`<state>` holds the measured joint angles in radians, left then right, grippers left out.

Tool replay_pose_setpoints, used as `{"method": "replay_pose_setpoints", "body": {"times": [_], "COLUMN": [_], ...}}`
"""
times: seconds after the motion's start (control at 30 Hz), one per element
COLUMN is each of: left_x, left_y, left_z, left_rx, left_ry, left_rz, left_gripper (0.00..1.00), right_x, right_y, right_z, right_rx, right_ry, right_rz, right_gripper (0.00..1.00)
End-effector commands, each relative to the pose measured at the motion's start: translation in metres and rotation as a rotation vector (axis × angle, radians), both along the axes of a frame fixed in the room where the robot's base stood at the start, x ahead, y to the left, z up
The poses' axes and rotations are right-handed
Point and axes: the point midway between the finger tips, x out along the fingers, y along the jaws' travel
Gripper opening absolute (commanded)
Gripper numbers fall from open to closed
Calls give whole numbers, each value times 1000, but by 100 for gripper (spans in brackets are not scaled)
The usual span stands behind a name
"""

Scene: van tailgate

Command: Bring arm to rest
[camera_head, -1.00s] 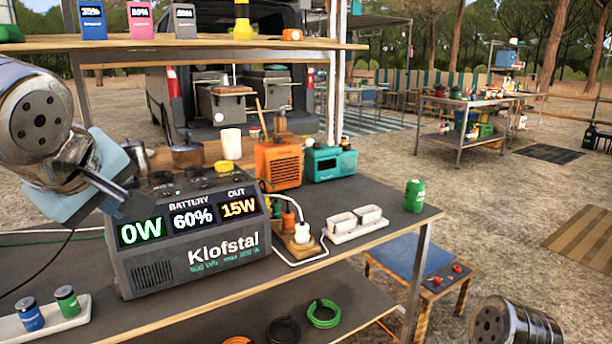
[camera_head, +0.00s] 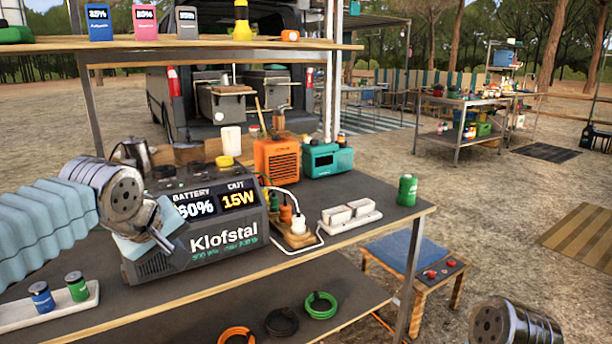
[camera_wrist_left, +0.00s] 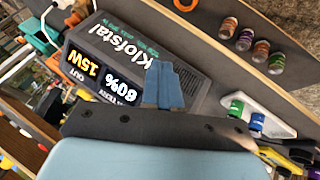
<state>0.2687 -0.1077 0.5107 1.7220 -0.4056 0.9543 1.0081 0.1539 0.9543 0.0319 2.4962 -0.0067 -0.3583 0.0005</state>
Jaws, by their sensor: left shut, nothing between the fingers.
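My left gripper (camera_head: 160,240) is shut and empty, in front of the left part of the dark Klofstal power station (camera_head: 240,236).
A white tray (camera_head: 18,322) with a blue jar (camera_head: 41,297) and a green jar (camera_head: 77,287) lies front left. White plugs and cable sit right of the power station, with an orange heater (camera_head: 277,162), teal radio (camera_head: 327,160) and green can (camera_head: 407,190). An upper shelf (camera_head: 200,43) runs above.

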Motion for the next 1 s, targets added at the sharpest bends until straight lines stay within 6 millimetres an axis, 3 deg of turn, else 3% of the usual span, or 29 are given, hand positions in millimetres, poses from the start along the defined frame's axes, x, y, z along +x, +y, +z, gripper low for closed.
{"method": "replay_pose_setpoints", "body": {"times": [0.17,0.33,0.47,0.5,0.6,0.7,0.83,0.9,1.0], "left_x": [32,37,7,-9,-57,-107,-158,-171,-171], "left_y": [-24,-63,-93,-101,-117,-124,-124,-123,-123], "left_z": [-100,-241,-348,-379,-447,-496,-532,-539,-539], "left_rx": [-42,-109,-152,-161,-166,-151,-118,-106,-106], "left_ry": [89,186,253,275,328,378,427,439,439], "left_rz": [-157,-343,-453,-481,-542,-591,-637,-648,-648], "left_gripper": [0,0,0,0,0,0,0,0,0], "right_x": [0,0,0,0,0,0,0,0,0], "right_y": [0,0,0,0,0,0,0,0,0], "right_z": [0,0,0,0,0,0,0,0,0], "right_rx": [0,0,0,0,0,0,0,0,0], "right_ry": [0,0,0,0,0,0,0,0,0], "right_rz": [0,0,0,0,0,0,0,0,0], "right_gripper": [64,64,64,64,64,64,64,64,64]}}
